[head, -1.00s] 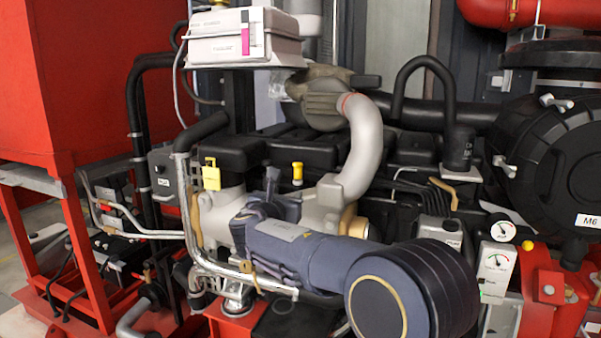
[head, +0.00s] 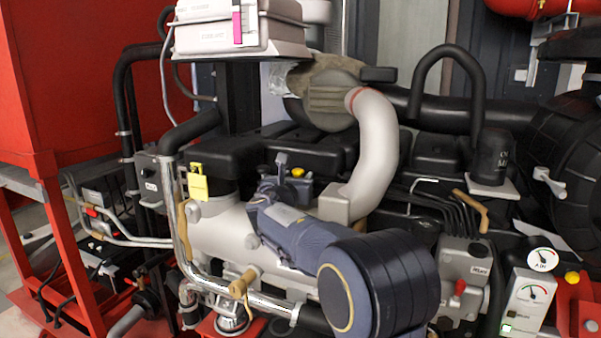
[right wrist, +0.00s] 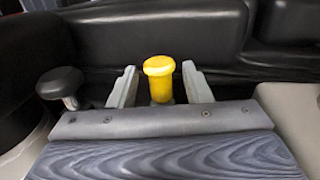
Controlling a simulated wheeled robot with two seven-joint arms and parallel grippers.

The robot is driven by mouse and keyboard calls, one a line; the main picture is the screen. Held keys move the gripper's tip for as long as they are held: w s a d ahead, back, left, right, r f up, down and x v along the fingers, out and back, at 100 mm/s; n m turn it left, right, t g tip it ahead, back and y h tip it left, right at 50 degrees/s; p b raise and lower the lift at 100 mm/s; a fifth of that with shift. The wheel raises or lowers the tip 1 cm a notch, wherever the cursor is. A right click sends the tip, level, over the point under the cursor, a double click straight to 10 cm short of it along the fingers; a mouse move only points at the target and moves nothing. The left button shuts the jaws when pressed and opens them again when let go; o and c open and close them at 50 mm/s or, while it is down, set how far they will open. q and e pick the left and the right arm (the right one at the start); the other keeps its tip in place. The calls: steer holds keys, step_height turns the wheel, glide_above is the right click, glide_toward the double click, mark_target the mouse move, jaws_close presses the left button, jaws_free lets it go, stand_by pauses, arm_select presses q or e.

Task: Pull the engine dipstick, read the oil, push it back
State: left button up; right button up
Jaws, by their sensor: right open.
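A yellow knob (head: 298,172) that looks like the dipstick handle stands on top of the engine, left of the pale curved pipe. In the right wrist view the yellow knob (right wrist: 158,67) is upright between the fingertips of my right gripper (right wrist: 158,88). The right gripper (head: 292,177) is open, one finger on each side of the knob, with a visible gap on both sides. The stem below the knob is partly hidden by the gripper body. My left gripper is in no view.
A yellow tag-like part (head: 198,185) is farther left on the engine. The pale curved pipe (head: 375,155) rises close to the right of the gripper. A dark round-topped knob (right wrist: 60,83) sits left of the fingers. Gauges (head: 530,292) are at lower right.

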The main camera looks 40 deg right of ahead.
steer(key=shift+x, duration=1.85)
jaws_close()
